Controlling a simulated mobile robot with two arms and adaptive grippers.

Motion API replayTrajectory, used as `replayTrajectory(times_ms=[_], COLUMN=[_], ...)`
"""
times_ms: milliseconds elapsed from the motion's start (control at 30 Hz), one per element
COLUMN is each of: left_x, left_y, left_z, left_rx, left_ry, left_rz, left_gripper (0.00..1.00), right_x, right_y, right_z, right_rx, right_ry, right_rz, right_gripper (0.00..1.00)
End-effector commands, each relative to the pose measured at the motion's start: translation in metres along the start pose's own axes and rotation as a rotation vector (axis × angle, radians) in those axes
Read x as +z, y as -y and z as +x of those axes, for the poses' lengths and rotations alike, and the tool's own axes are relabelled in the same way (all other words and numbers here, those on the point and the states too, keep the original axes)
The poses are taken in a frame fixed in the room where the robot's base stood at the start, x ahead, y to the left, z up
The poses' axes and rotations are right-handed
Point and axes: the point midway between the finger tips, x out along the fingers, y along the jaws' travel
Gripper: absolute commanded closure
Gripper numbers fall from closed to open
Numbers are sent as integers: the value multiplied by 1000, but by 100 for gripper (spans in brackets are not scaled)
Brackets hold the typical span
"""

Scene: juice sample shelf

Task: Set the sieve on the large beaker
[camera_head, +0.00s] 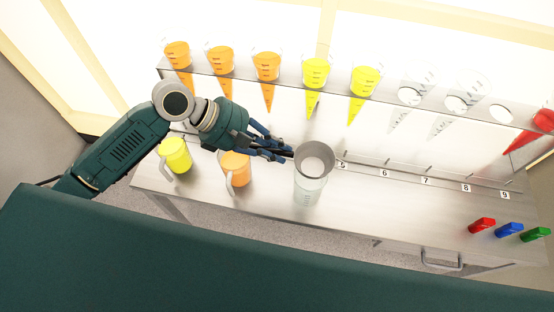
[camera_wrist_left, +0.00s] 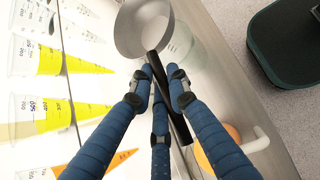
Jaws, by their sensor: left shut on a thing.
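The grey round sieve (camera_head: 314,158) is over the mouth of the large clear beaker (camera_head: 308,190), which stands on the metal table. In the left wrist view the sieve bowl (camera_wrist_left: 143,30) overlaps the beaker (camera_wrist_left: 182,42). I cannot tell whether the sieve touches the rim. My left gripper (camera_head: 284,154) is to the left of the beaker, shut on the sieve's black handle. In the left wrist view the blue fingers (camera_wrist_left: 163,82) close around the handle (camera_wrist_left: 178,118). My right gripper is not in view.
A yellow jug (camera_head: 175,155) and an orange jug (camera_head: 236,170) stand left of the beaker. Behind is a rack (camera_head: 215,77) of orange, yellow, clear and red cones. Red (camera_head: 482,225), blue (camera_head: 509,230) and green (camera_head: 536,234) small items lie at right. The table between is clear.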

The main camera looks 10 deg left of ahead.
Motion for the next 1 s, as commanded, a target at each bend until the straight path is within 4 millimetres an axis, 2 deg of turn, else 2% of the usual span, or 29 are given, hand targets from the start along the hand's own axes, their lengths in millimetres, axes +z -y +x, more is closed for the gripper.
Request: replayTrajectory(times_ms=[167,500,700,733,800,1000], left_x=[-10,-38,-39,-40,-40,-39], left_y=[2,12,12,12,12,12], left_z=[10,38,39,39,39,39], left_rx=[2,1,0,0,0,0], left_ry=[1,1,-1,-2,-2,-1], left_rz=[0,-1,0,0,0,0], left_gripper=[100,100,100,78,64,64], right_x=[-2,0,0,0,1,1], right_y=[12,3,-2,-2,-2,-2], right_z=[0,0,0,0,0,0], right_rx=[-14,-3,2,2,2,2], right_ry=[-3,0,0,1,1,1], right_rz=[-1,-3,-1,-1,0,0], right_gripper=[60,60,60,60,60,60])
